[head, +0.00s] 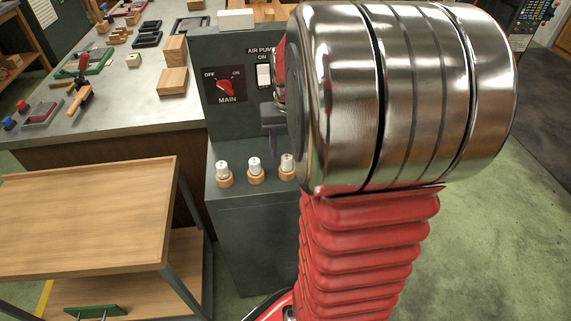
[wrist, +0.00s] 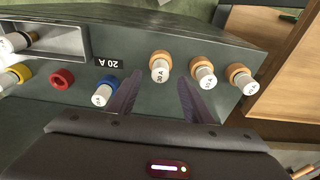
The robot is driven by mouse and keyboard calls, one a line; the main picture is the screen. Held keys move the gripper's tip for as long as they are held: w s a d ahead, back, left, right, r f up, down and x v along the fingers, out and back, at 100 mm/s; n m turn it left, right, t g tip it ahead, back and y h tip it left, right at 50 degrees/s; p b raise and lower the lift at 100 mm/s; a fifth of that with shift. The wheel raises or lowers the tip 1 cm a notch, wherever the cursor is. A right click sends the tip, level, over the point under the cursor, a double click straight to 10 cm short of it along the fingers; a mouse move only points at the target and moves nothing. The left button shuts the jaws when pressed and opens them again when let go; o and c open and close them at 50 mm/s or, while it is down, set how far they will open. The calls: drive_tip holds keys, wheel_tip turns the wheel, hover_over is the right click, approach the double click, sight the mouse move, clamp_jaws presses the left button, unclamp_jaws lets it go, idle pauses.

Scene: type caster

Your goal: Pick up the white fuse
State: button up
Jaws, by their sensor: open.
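Three white fuses stand upright in tan ring holders on the grey cabinet's ledge: left fuse (head: 222,168), middle fuse (head: 254,164) and right fuse (head: 287,162). In the wrist view, one fuse (wrist: 159,69) shows in line with the gap between my fingertips, with two more fuses (wrist: 204,76) (wrist: 243,83) to its right. Another white fuse (wrist: 102,96) sits in a blue ring, left of my left finger. My gripper (wrist: 158,88) is open and empty. In the head view, my gripper (head: 273,145) is partly hidden by my arm, above the ledge.
In the wrist view, a red ring (wrist: 62,79) looks empty; a yellow ring (wrist: 22,72) and a grey recessed box (wrist: 75,42) are at left. The AIR PUMP switch panel (head: 226,86) rises behind the ledge. A wooden cart (head: 90,205) stands left.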

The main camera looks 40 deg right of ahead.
sight(286, 157)
drive_tip(key=shift+f, duration=0.25)
drive_tip(key=shift+w+d+f, duration=0.1)
drive_tip(key=shift+w+f, duration=0.05)
drive_tip(key=shift+f, duration=0.7)
drive_tip(key=shift+w+d+f, duration=0.1)
drive_tip(key=shift+w+f, duration=0.05)
drive_tip(key=shift+f, duration=0.75)
drive_tip(key=shift+w+d+f, duration=0.1)
drive_tip(key=shift+w+f, duration=0.05)
drive_tip(key=shift+f, duration=0.7)
drive_tip(key=shift+c, duration=0.4)
drive_tip(key=c, duration=1)
